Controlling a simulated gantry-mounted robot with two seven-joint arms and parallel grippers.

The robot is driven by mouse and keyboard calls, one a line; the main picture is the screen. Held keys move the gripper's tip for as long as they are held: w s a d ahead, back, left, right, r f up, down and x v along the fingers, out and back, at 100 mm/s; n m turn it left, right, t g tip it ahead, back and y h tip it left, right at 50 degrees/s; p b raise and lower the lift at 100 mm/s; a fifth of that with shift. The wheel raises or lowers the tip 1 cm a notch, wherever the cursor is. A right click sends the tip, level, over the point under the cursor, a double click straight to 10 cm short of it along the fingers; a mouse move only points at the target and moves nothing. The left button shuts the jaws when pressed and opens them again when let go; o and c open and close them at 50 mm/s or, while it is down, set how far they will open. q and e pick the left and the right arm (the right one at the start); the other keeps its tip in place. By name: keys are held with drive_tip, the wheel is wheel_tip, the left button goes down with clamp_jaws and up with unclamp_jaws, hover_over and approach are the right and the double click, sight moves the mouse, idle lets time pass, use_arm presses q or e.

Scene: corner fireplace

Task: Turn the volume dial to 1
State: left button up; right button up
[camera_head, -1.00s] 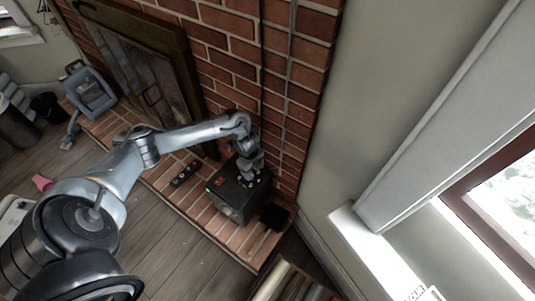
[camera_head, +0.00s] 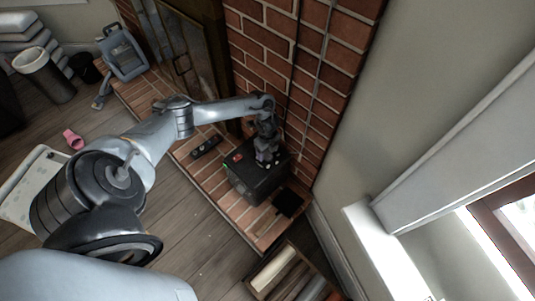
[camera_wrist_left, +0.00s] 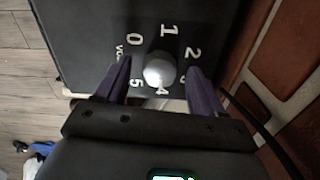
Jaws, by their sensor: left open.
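The black speaker box (camera_head: 247,185) stands on the brick hearth in the head view, with a red patch on its top. In the left wrist view, the pale round volume dial (camera_wrist_left: 159,70) sits on the box's dark top (camera_wrist_left: 85,35). White numbers ring it: 0, 1, 2, 4 and 5 are readable, and 3 is mostly hidden by a finger. I cannot tell which number the dial points to. My left gripper (camera_head: 266,158) is over the box top. In the wrist view its two purple fingers (camera_wrist_left: 160,66) are open, one on each side of the dial, with gaps visible. My right gripper is not in view.
The brick wall (camera_head: 262,65) rises close behind the box. A dark remote (camera_head: 206,146) and a black flat item (camera_head: 288,203) lie on the hearth (camera_head: 205,180). A crate of logs (camera_head: 285,278) stands in front. A black cable runs at right in the wrist view.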

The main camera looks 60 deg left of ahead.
use_arm(q)
drive_tip(key=shift+f, duration=0.35)
